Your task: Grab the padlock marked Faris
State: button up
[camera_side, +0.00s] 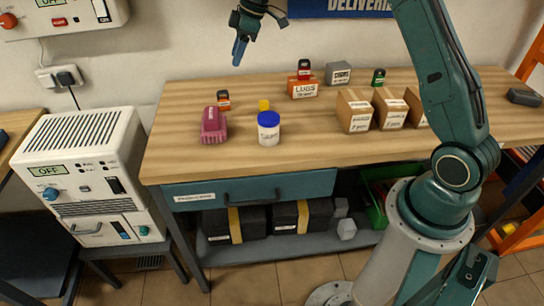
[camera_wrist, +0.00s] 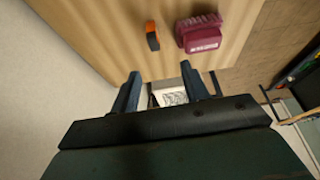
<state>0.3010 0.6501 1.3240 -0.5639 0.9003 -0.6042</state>
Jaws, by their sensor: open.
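Three small padlock-like items show in the side view, with names too small to read, so I cannot tell which is marked Faris. An orange one (camera_side: 223,100) stands at the left of the bench; it also shows in the wrist view (camera_wrist: 152,36). A red one (camera_side: 304,69) sits on or just behind the orange LUGS box (camera_side: 303,89). A green one (camera_side: 378,77) stands behind the cardboard boxes. My gripper (camera_side: 240,50) is open and empty, high above the bench's back left; its fingers also show in the wrist view (camera_wrist: 161,84).
A maroon object (camera_side: 213,125), a white jar with a blue lid (camera_side: 268,128) and a yellow item (camera_side: 264,105) stand near the orange padlock. A grey box (camera_side: 338,74) and several cardboard boxes (camera_side: 354,111) are farther right. The front middle of the wooden bench (camera_side: 310,145) is clear.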

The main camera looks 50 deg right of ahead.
aim_at(226, 91)
jog(key=shift+w+d+f+n, duration=0.1)
jog(key=shift+w+d+f, duration=0.15)
jog(key=shift+f, duration=0.25)
jog(key=shift+w+d+f+n, duration=0.15)
jog(key=shift+w+f, duration=0.15)
jog(key=shift+f, duration=0.15)
jog(key=shift+w+d+f+n, duration=0.1)
jog(key=shift+w+d+f, duration=0.15)
jog(key=shift+f, duration=0.25)
jog(key=shift+a, duration=0.1)
jog(key=shift+x, duration=4.25)
jog(key=shift+a+f, duration=0.15)
jog(key=shift+x, duration=2.45)
jog(key=shift+s+a, duration=0.1)
jog(key=shift+s, duration=0.05)
jog(key=shift+c, duration=0.4)
grip_shut()
